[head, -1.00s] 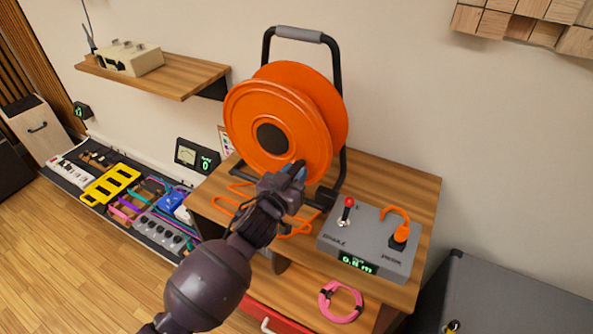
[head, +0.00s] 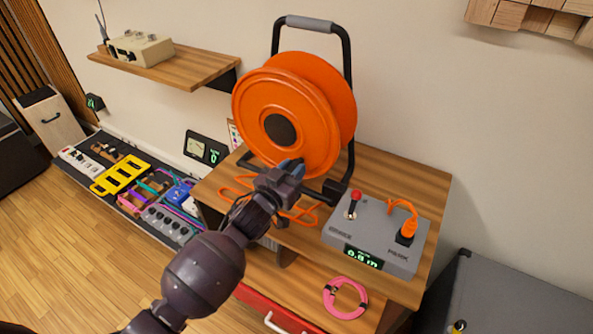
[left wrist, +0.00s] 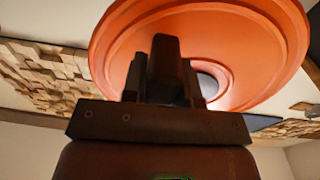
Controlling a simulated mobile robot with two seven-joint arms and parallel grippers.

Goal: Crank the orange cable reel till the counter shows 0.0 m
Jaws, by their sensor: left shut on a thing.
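The orange cable reel (head: 285,115) stands upright in a black frame with a grey top handle on the wooden cabinet. It also shows in the left wrist view (left wrist: 265,40). My left gripper (head: 292,168) is at the lower front of the reel's disc, shut on what seems to be the crank knob, which the fingers hide. A grey box beside the reel carries the counter (head: 362,257), whose green digits look like 0.8 m. A red-topped lever (head: 355,196) and an orange plug (head: 407,232) are on the box. My right gripper is not in view.
Loose orange cable (head: 303,214) lies on the cabinet top (head: 400,170) under the reel. A pink cable coil (head: 345,298) lies on the lower shelf. A pedalboard (head: 130,190) is at left, below a wall shelf (head: 180,72). A grey case (head: 500,300) stands at right.

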